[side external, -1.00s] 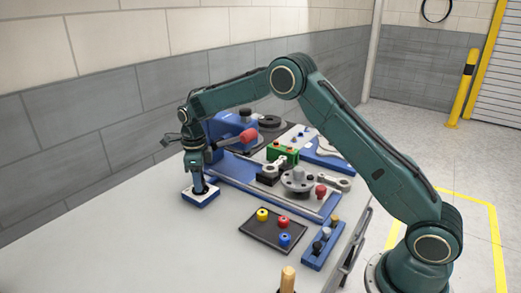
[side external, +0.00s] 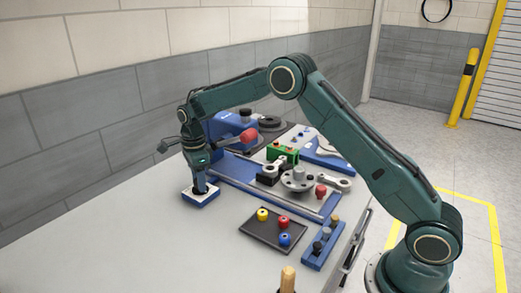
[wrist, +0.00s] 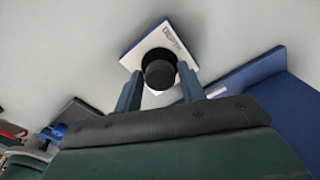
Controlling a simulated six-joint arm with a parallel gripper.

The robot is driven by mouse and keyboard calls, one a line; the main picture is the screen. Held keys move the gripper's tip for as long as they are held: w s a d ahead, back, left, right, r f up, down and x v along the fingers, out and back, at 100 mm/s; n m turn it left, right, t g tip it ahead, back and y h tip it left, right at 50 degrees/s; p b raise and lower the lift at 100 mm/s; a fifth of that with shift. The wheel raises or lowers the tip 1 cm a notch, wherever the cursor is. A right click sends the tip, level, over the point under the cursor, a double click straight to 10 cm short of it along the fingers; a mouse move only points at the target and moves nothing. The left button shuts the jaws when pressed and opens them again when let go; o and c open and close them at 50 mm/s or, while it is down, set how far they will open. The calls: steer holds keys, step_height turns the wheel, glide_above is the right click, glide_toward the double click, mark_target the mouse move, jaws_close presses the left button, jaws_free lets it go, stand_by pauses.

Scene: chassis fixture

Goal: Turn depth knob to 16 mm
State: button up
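The depth knob (wrist: 159,72) is a black round knob on a small white plate with blue edges, marked DEPTH (wrist: 170,37), in the wrist view. In the side view the plate (side external: 208,201) lies on the table at the left end of the blue fixture. My gripper (wrist: 160,90) points down over the plate, with one finger on each side of the knob. A gap shows between the fingers, with the knob between their tips. I cannot tell whether the fingers touch it. The scale and the knob's pointer are not readable.
A blue machine with a red-handled lever (side external: 248,136) stands behind my gripper. A dark tray (side external: 262,233) with yellow, red and blue pieces lies to the right. A blue rack (side external: 322,246) stands at the table's right edge. The grey table (side external: 150,240) is clear at front left.

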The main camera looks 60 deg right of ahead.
steer(key=shift+d+n, duration=0.2)
steer(key=shift+n, duration=0.5)
steer(key=shift+n, duration=0.3)
steer(key=shift+n, duration=1.5)
steer(key=shift+c, duration=0.4)
steer(key=c, duration=0.5)
steer(key=shift+m, duration=0.3)
steer(key=shift+m, duration=1.5)
steer(key=shift+m, duration=0.3)
steer(key=shift+c, duration=0.2)
